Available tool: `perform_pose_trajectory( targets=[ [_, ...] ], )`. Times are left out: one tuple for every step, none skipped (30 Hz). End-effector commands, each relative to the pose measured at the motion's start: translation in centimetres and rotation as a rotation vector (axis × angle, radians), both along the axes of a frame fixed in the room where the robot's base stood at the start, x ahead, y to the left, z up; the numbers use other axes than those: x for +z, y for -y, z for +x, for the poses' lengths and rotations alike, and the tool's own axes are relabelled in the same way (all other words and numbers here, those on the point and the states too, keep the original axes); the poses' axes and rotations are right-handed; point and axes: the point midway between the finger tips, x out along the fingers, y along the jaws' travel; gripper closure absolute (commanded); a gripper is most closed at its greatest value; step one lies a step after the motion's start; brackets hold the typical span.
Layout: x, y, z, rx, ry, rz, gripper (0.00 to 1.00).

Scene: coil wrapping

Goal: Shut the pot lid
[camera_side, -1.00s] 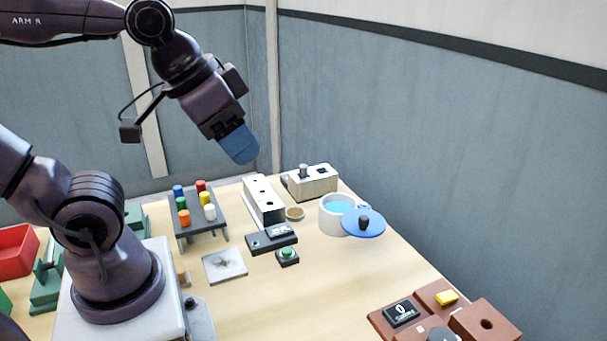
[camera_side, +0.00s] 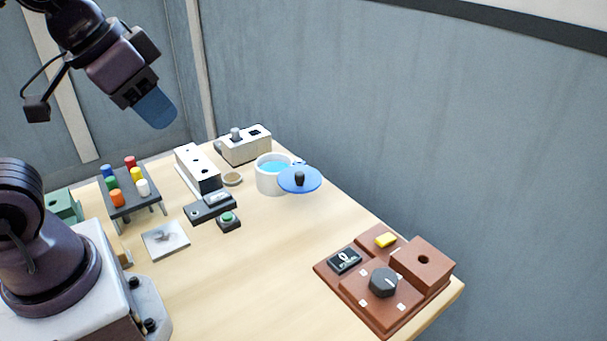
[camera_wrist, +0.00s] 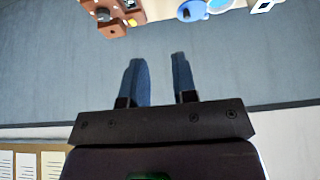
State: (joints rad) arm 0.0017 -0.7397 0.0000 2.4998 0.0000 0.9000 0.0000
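The white pot (camera_side: 270,178) stands toward the back right of the table with light blue content showing inside. Its blue lid (camera_side: 301,181) with a black knob is swung out to the pot's right side, leaving most of the opening uncovered. In the wrist view the blue lid (camera_wrist: 192,11) and part of the pot show at the top edge. My gripper (camera_side: 158,110) is raised high above the table, left of the pot and well apart from it. In the wrist view its two blue fingers (camera_wrist: 160,75) are apart with nothing between them.
A brown panel (camera_side: 350,293) with a dark knob and yellow button sits at the front right. Left of the pot are a white block (camera_side: 198,165), a green button (camera_side: 228,218) and a rack of coloured pegs (camera_side: 130,200).

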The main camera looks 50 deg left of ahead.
Motion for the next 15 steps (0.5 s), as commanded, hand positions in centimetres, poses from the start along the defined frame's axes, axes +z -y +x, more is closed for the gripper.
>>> perform_pose_trajectory(
  targets=[
    [-0.6,0.0,0.1,-0.002,-0.028,0.0,0.86],
    [-1.0,0.1,0.3,-0.004,-0.05,0.0,0.93],
    [-1.7,0.1,0.5,-0.005,-0.085,0.001,1.0],
    [-1.9,0.2,0.9,-0.008,-0.108,0.001,1.0],
    [-2.1,0.2,1.5,-0.009,-0.129,0.0,1.0],
    [-2.2,0.2,2.5,-0.012,-0.155,0.002,1.0],
    [-2.2,0.3,3.4,-0.015,-0.172,0.005,1.0],
    [-2.2,0.3,4.4,-0.017,-0.19,0.007,1.0],
    [-2.2,0.3,5.7,-0.021,-0.213,0.011,1.0],
    [-2.2,0.4,6.7,-0.026,-0.23,0.015,1.0],
    [-2.2,0.4,7.8,-0.032,-0.247,0.021,1.0],
    [-2.2,0.5,9.3,-0.042,-0.269,0.028,1.0],
    [-2.3,0.5,10.4,-0.049,-0.287,0.033,1.0],
    [-2.4,0.5,11.5,-0.059,-0.304,0.039,1.0],
    [-2.7,0.6,13.0,-0.071,-0.326,0.048,1.0]
  ],
)
